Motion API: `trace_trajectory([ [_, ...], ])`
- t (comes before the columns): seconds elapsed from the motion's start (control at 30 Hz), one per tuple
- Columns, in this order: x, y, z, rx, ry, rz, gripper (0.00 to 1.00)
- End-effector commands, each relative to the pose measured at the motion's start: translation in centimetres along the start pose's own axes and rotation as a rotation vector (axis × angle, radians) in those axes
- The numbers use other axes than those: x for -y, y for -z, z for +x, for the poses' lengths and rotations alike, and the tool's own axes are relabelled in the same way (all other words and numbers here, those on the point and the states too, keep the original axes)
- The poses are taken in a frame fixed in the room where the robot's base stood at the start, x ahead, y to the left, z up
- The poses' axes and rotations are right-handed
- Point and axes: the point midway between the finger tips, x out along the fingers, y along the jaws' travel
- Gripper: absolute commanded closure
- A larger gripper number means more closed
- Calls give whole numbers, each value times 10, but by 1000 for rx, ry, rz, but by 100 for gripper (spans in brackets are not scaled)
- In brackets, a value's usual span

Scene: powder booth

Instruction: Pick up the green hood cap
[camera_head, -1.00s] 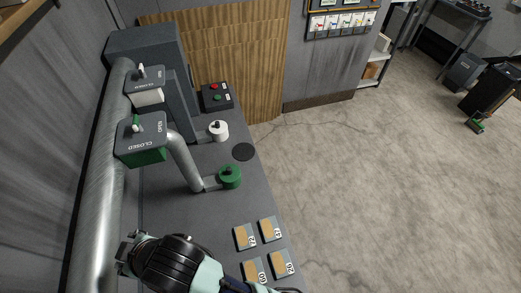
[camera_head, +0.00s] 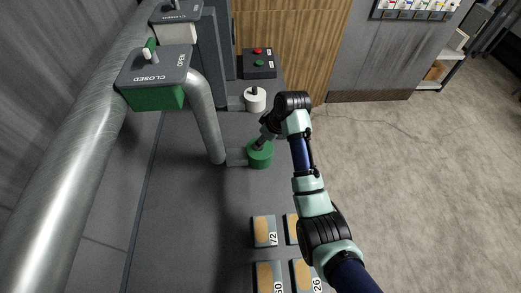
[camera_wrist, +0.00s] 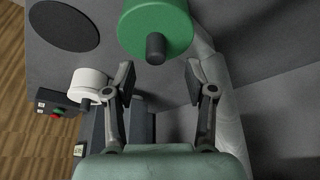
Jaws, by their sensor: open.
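The green hood cap (camera_head: 260,156) is a round green disc with a dark knob on top, on a bracket beside the metal pipe in the head view. In the wrist view the green cap (camera_wrist: 156,30) is at the top centre, with its black knob (camera_wrist: 156,48) pointing toward the camera. My gripper (camera_wrist: 158,78) is open and empty, its two fingers spread to the left and right of the knob, and neither seems to touch it. In the head view my gripper (camera_head: 266,140) is at the cap and partly hides its top.
A white cap (camera_head: 255,100) stands behind the green one, with a red-and-green button box (camera_head: 259,64) farther back. A green-fronted switch box (camera_head: 155,78) is at the left. Numbered sample plates (camera_head: 264,231) lie in front. A dark disc (camera_wrist: 63,25) lies flat on the bench.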

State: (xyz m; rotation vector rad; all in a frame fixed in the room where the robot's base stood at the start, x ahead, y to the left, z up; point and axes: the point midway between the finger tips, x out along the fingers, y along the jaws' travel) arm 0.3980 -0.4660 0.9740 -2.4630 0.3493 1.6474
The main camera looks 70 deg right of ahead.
Motion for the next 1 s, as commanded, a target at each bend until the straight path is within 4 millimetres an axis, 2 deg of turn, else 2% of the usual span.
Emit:
trace_trajectory([
  [0.07, 0, 0, 3, -1, -1, 0, 45],
  [0.33, -4, 3, 47, 0, 0, -1, 45],
  [0.6, -5, 4, 51, -2, -2, -1, 45],
  [0.67, -5, 4, 51, -1, -2, -1, 53],
  [0.93, -5, 4, 51, -1, -1, -1, 98],
  [1.0, -5, 4, 51, -1, -1, -1, 100],
])
